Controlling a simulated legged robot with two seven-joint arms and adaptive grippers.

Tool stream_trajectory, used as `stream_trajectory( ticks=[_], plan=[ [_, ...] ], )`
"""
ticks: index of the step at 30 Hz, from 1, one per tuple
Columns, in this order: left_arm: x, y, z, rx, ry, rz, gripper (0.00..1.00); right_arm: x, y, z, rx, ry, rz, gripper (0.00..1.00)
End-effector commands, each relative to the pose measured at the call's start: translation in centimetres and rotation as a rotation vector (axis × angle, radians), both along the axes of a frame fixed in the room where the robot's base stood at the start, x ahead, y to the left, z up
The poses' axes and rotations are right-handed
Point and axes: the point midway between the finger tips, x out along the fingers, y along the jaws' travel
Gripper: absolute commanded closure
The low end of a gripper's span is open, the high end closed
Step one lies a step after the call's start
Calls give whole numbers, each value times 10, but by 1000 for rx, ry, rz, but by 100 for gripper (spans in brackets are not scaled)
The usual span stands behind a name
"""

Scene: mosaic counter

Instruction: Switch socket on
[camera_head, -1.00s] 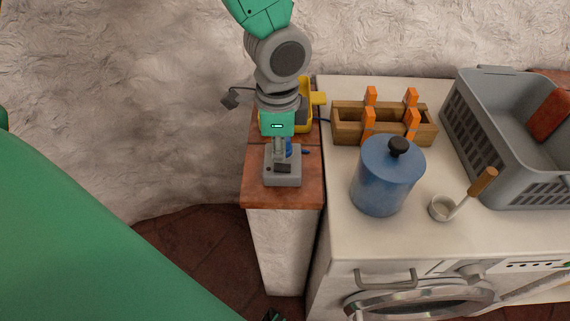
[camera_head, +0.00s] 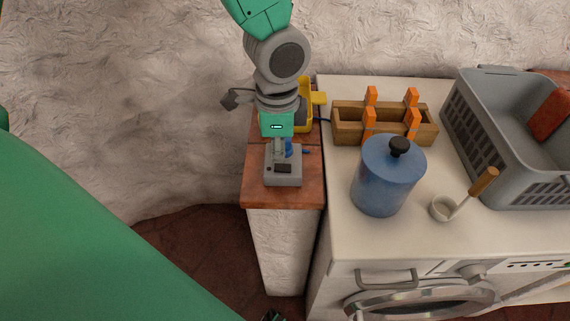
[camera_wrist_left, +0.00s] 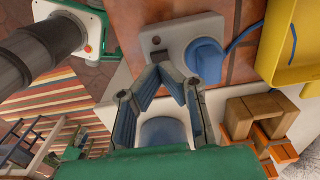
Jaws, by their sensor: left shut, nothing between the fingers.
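The socket is a grey box (camera_head: 283,178) on the narrow brick-tiled ledge, with a dark switch (camera_head: 283,168) on its near part. A blue plug (camera_head: 289,147) sits in it. In the left wrist view, the socket (camera_wrist_left: 180,32) shows the blue plug (camera_wrist_left: 206,58) and the dark switch (camera_wrist_left: 158,56), partly behind my fingertips. I cannot tell the switch's position. My left gripper (camera_head: 279,152) points down over the socket, and its fingers (camera_wrist_left: 168,74) are shut and empty, close to the switch. Whether they touch it is unclear.
A yellow item (camera_head: 303,112) stands behind my left gripper. To the right are a wooden rack (camera_head: 350,125) with orange pieces, a blue lidded pot (camera_head: 384,182), a ladle (camera_head: 442,208) and a grey crate (camera_head: 472,135). A dark plug with a cable (camera_head: 229,101) is by the wall.

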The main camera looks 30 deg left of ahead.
Motion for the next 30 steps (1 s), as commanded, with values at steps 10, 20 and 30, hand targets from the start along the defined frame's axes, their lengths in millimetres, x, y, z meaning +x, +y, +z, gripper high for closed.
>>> stream_trajectory(
  ticks=[10, 20, 30],
  plan=[
    [0, 0, -6, 0, 0, 0, 100, 0, 0, -3, 0, 0, 0, 60],
    [0, 0, -11, 0, 0, 0, 100, 0, 0, -6, 0, 0, 0, 60],
    [0, 0, -16, 0, 0, 0, 100, 0, 0, -8, 0, 0, 0, 60]
  ],
)
